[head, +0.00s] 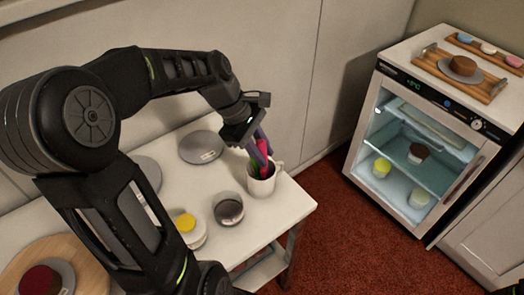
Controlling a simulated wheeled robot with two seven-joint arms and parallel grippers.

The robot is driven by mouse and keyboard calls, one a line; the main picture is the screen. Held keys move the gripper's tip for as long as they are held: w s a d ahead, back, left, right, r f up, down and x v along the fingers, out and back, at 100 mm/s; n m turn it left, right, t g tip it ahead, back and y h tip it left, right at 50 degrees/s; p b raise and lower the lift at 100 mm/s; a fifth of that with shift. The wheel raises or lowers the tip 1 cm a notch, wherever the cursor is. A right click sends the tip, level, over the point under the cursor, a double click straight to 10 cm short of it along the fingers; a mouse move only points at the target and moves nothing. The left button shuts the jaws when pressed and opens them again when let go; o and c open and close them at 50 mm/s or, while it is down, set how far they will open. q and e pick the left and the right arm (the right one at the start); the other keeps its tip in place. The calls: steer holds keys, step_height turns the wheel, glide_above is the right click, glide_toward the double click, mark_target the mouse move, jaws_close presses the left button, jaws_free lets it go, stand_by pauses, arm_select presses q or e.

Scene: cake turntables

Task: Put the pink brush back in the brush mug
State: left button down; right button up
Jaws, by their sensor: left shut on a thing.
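The white brush mug (264,187) stands near the right end of the white table, its handle to the right. My left gripper (255,148) points down right over the mug's mouth and is shut on the pink brush (262,152). The brush's lower part is at the mug's opening; how deep it sits inside is hidden. Other pink and green colour shows at the mug's mouth, but I cannot tell the pieces apart. My right gripper is not in view.
Grey turntable discs (201,147) lie behind. A glass-front fridge (412,165) stands to the right, past red carpet. My left arm covers much of the table.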

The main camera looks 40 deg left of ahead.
arm_select(q)
steer(key=shift+s+f, duration=0.2)
steer(key=shift+f, duration=0.3)
steer(key=shift+f+b, duration=0.8)
steer(key=shift+f, duration=0.4)
steer(key=c, duration=1.7)
jaws_free()
steer(key=o, duration=0.3)
steer(key=shift+w+a, duration=0.25)
steer(key=shift+o, duration=1.2)
steer(key=shift+d+r, duration=0.15)
